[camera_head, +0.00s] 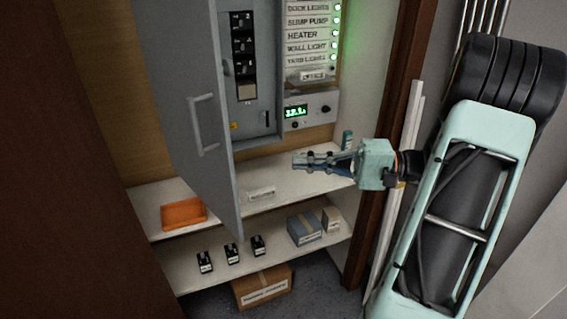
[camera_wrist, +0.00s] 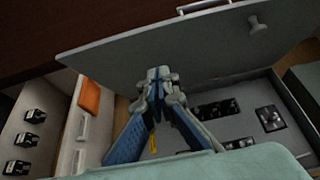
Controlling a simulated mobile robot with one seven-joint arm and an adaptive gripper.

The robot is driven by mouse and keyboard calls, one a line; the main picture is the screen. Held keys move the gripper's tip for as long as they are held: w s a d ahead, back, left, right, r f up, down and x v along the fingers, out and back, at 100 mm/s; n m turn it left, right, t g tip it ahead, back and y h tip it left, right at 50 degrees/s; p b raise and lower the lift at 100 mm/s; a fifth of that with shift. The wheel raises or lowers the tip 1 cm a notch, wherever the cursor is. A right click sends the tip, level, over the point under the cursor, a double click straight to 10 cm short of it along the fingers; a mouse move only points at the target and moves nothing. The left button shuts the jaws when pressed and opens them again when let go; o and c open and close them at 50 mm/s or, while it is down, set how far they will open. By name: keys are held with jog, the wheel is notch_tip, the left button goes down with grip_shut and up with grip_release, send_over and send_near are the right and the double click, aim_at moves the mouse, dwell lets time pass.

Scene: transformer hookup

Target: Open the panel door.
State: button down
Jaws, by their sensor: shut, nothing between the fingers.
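The grey panel door (camera_head: 180,85) stands partly open, swung out to the left, with a bar handle (camera_head: 202,125) on its face. The panel's inside (camera_head: 250,60), with black switches, shows to the right of the door's free edge. In the wrist view the door (camera_wrist: 120,45) runs across the top, with part of the handle (camera_wrist: 203,6) at the upper edge. My gripper (camera_head: 296,160) is shut and empty, below the panel and right of the door's edge. In the wrist view the fingertips (camera_wrist: 158,74) overlap the door; I cannot tell whether they touch it.
A labelled light board (camera_head: 308,45) and a green display (camera_head: 296,111) are right of the panel. The shelves below hold an orange tray (camera_head: 184,214), several small black parts (camera_head: 232,254) and boxes (camera_head: 304,229). A brown post (camera_head: 400,90) stands close by my arm.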

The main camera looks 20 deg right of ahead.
jog(key=w+a+p, duration=0.1)
jog(key=w+a, duration=0.1)
jog(key=a, duration=0.9)
jog(key=shift+a+p, duration=0.2)
jog(key=shift+p, duration=0.2)
jog(key=shift+w+a, duration=0.1)
jog(key=shift+a, duration=0.05)
